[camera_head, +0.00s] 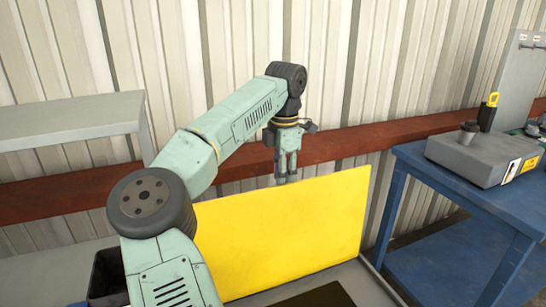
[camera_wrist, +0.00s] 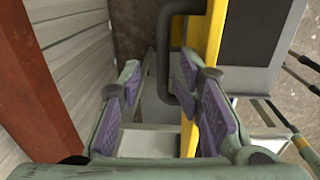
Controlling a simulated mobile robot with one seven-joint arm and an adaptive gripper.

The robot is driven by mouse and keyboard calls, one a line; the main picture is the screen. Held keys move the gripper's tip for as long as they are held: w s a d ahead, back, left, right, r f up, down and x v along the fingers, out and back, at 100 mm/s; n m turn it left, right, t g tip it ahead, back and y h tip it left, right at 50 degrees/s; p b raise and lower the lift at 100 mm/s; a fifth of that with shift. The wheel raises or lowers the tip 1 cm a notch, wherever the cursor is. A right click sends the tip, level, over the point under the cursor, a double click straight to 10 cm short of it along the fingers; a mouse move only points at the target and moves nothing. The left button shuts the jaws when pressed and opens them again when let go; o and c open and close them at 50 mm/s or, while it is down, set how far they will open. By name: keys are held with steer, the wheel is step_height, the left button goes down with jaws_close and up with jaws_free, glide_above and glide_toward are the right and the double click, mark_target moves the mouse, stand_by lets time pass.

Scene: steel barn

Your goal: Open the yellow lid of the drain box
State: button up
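The yellow lid (camera_head: 285,235) stands upright, tilted back, at the rear of the grey drain box (camera_head: 372,288). The box's dark opening shows in front of it at the bottom of the head view. In the wrist view the lid is seen edge-on as a yellow strip (camera_wrist: 214,35), with a dark grey bar handle (camera_wrist: 163,55) on its left, wall-facing side. My gripper (camera_head: 286,180) is at the lid's top edge, pointing down. In the wrist view its purple-padded fingers (camera_wrist: 165,90) are apart, with the handle between them. I cannot tell whether a finger touches the lid.
A corrugated metal wall (camera_head: 350,70) with a rust-red beam (camera_head: 335,145) runs close behind the lid. A blue table (camera_head: 465,190) with a grey device (camera_head: 480,158) stands at the right. A grey shelf (camera_head: 70,120) is at the left.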

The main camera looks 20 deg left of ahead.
steer(key=w+a+r, duration=0.2)
steer(key=w+a, duration=0.2)
stand_by(0.6)
steer(key=shift+r, duration=0.15)
step_height(320, 180, up, 7)
steer(key=shift+s+r, duration=0.15)
steer(key=shift+r, duration=0.05)
stand_by(0.6)
steer(key=shift+d, duration=0.15)
